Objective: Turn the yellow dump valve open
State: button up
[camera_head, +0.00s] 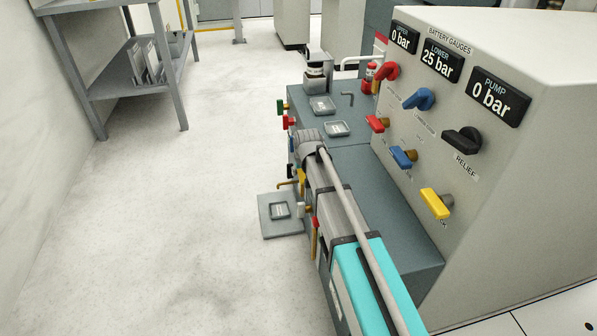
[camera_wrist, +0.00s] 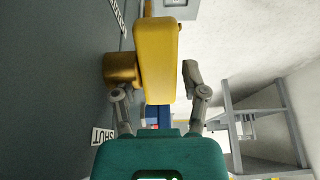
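The yellow dump valve handle (camera_wrist: 156,60) fills the upper middle of the wrist view. It is a long yellow bar on a brass stem (camera_wrist: 121,69) that comes out of a dark grey panel (camera_wrist: 60,90). My gripper (camera_wrist: 160,95) is open, one grey finger on each side of the handle's near end. The left finger is close below the brass stem; I cannot tell whether either finger touches. In the head view a small yellow part (camera_head: 302,180) shows beside my arm, which hides most of that area and my fingers.
A label reading SHUT (camera_wrist: 103,135) is on the panel. The light gauge console (camera_head: 500,170) has several knobs, including another yellow handle (camera_head: 436,204). A grey plate (camera_head: 266,228) lies beside the dark cabinet. A shelf (camera_head: 125,70) stands far left; the floor between is clear.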

grip_shut()
jog(key=shift+w, duration=0.1)
jog(key=shift+w+g+p, duration=0.1)
jog(key=shift+g+p, duration=0.2)
jog(key=shift+g, duration=0.1)
jog(key=shift+a+g+h, duration=0.1)
jog(key=shift+g+h, duration=0.2)
jog(key=shift+g, duration=0.5)
jog(key=shift+f+g, duration=0.15)
jog(key=shift+g, duration=0.65)
jog(key=shift+g+h, duration=0.4)
